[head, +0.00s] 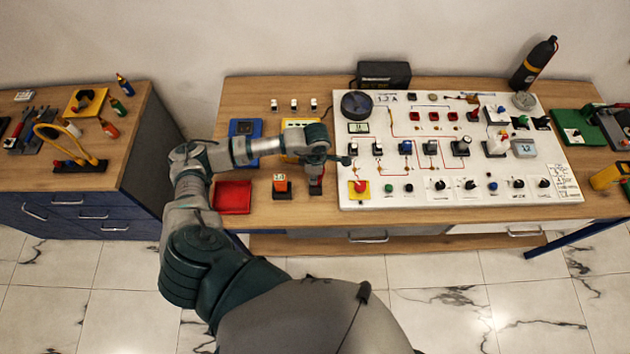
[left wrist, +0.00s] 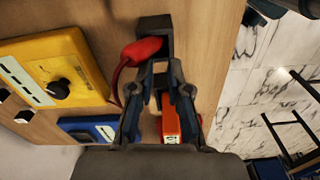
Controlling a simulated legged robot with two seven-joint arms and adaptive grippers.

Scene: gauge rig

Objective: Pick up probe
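The red probe (left wrist: 143,50) sits at a black holder (left wrist: 154,26) in the left wrist view, with a red cable curving from it toward the yellow meter (left wrist: 55,72). In the head view the holder (head: 316,187) stands on the table, left of the white panel, with its top partly hidden by my arm. My left gripper (left wrist: 160,76) points at the holder. Its two fingers are apart, and the probe lies just beyond the tips. I cannot tell whether they touch the holder. My right gripper is not in view.
An orange device (head: 282,186) and a red tray (head: 232,197) stand left of the holder. A blue meter (head: 243,129) is behind my arm. The white gauge panel (head: 460,200) fills the table's middle and right. A tool cabinet (head: 60,179) stands at the left.

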